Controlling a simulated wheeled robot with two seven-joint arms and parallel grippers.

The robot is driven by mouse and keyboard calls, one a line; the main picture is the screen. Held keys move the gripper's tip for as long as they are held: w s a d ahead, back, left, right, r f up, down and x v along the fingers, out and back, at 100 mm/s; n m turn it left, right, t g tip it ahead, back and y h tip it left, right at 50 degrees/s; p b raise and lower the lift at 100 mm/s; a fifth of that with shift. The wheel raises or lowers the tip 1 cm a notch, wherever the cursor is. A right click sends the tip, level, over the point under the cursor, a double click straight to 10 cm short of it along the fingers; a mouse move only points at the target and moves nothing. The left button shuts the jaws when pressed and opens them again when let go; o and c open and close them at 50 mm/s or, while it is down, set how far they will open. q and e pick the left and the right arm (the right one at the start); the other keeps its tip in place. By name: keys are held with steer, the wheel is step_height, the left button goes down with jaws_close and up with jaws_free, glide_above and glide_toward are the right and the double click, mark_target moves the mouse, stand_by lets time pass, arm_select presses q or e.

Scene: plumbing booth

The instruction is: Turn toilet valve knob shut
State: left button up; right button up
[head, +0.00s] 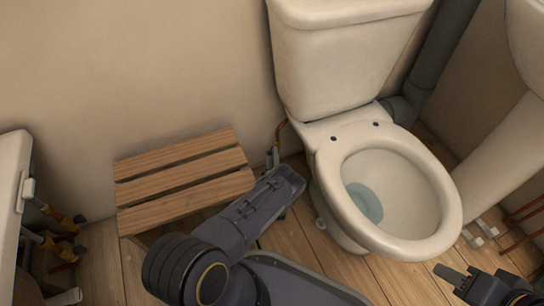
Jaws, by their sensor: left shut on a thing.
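The white toilet (385,190) stands against the back wall with its bowl uncovered. The small toilet valve (274,157) with its thin copper pipe shows between the bench and the toilet, low by the wall. My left gripper (288,182) reaches down at the valve, left of the bowl, and is shut on the valve knob. The knob and the fingertips are mostly hidden behind the gripper body, so the knob's angle cannot be seen. My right gripper (449,274) is at the lower right, in front of the bowl and away from the valve; its finger opening is unclear.
A slatted wooden bench (185,170) stands close to the left of my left gripper. A grey waste pipe (440,55) runs behind the toilet. A white pedestal (505,150) is at the right. Pipes with yellow-and-red fittings (65,250) are at far left.

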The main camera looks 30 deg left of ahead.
arm_select(q)
steer(key=shift+f, duration=0.1)
stand_by(0.3)
steer(key=o, duration=1)
